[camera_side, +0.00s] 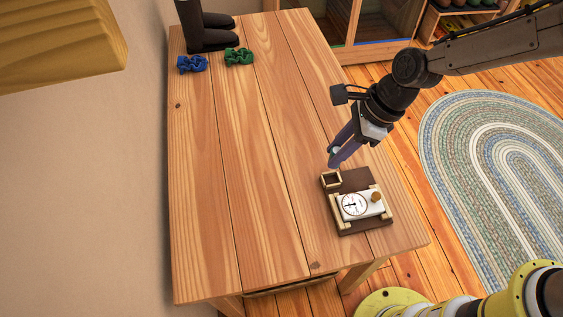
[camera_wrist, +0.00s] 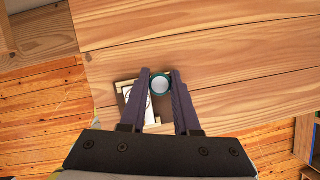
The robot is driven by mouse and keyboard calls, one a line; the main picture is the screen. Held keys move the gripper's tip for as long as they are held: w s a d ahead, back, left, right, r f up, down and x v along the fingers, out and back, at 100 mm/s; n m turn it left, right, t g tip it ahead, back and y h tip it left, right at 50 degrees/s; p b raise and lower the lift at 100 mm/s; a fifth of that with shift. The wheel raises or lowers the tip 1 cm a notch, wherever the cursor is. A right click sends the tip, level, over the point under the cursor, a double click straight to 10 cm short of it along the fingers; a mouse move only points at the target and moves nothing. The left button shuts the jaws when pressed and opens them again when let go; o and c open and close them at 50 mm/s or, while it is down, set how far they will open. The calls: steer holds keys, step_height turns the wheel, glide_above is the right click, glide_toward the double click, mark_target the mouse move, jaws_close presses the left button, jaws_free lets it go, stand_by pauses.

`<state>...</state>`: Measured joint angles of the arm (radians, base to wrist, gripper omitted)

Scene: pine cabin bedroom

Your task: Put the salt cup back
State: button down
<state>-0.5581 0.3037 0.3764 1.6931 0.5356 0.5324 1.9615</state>
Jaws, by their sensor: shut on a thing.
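The salt cup (camera_wrist: 160,84) is small and round, with a teal rim and white inside. In the wrist view it sits between the two finger ends of my gripper (camera_wrist: 161,78), which is shut on it. In the side view my gripper (camera_side: 338,158) holds it above the near right part of the table, and the fingers hide most of the cup. Just below is a dark brown board (camera_side: 349,228) with a small square wooden frame (camera_side: 331,179) at its far left corner. The frame looks empty. A white box with a round dial (camera_side: 354,204) stands on the board.
A brown knob (camera_side: 376,197) sits on the white box. Blue (camera_side: 191,64) and green (camera_side: 239,57) pieces and dark boots (camera_side: 208,35) are at the table's far left. The wooden table's (camera_side: 235,190) middle is clear. Its right edge is close to the board.

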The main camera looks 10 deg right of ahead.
steer(key=w+a+f, duration=0.2)
steer(key=w+f, duration=0.1)
steer(key=w+a+f, duration=0.2)
steer(key=w+a, duration=0.1)
steer(key=w+a+f, duration=0.3)
steer(key=shift+w+f, duration=0.25)
steer(key=shift+f, duration=0.1)
steer(key=shift+w+a+f, duration=0.3)
steer(key=shift+w+f, duration=0.05)
steer(key=shift+f, duration=0.15)
steer(key=shift+w+a+f, duration=0.1)
steer(key=shift+f, duration=1.55)
steer(key=shift+f, duration=0.2)
steer(key=c, duration=0.6)
jaws_free()
steer(key=shift+c, duration=0.2)
steer(key=shift+r, duration=0.15)
steer(key=v, duration=1.2)
